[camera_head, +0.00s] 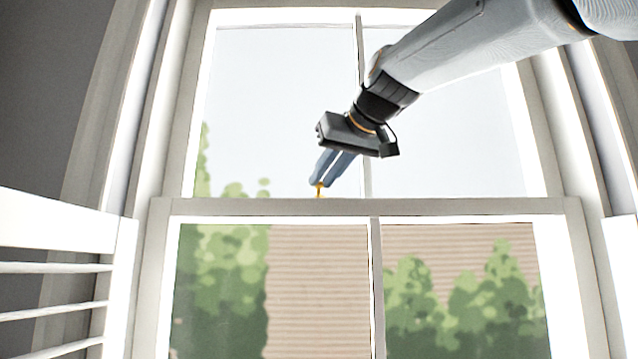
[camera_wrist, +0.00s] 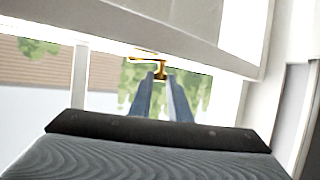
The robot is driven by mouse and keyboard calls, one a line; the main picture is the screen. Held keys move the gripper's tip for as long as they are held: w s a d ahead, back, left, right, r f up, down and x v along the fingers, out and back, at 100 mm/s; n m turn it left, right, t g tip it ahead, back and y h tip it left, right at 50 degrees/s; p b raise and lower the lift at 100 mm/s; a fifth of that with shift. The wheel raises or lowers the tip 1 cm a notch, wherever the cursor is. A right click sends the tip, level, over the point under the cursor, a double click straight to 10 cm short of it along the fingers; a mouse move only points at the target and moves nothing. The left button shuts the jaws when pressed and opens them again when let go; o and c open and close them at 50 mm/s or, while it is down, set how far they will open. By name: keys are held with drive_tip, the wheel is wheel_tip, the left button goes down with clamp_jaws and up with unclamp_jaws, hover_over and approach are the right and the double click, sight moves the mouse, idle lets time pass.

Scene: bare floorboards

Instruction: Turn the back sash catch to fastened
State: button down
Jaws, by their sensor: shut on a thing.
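The brass sash catch (camera_head: 319,190) sits on top of the meeting rail (camera_head: 350,207) of the window, left of the centre bar. My gripper (camera_head: 320,183) reaches down to it from the upper right, with its blue-grey fingers shut on the catch. In the wrist view the golden catch (camera_wrist: 160,68) shows at the fingertips (camera_wrist: 162,76), against the pale rail. The fingers hide part of the catch in the head view, and I cannot tell its exact turn.
The upper sash's centre bar (camera_head: 363,100) stands just right of my gripper. The white window frame (camera_head: 160,110) borders both sides. A white slatted piece (camera_head: 60,268) is at the lower left. Greenery and a brick wall show through the glass.

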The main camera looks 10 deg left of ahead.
drive_tip(key=shift+w+d+n+g+y, duration=0.25)
drive_tip(key=shift+d+n+g+y, duration=0.55)
drive_tip(key=shift+n+g, duration=0.55)
drive_tip(key=shift+w+d+n+g+y, duration=0.2)
drive_tip(key=shift+d+n+g+y, duration=0.5)
drive_tip(key=shift+n+g, duration=0.6)
drive_tip(key=shift+w+d+n+g+y, duration=0.25)
drive_tip(key=shift+d+n+g+y, duration=0.55)
drive_tip(key=shift+n+g, duration=0.55)
drive_tip(key=shift+f, duration=0.1)
drive_tip(key=c, duration=1.7)
unclamp_jaws()
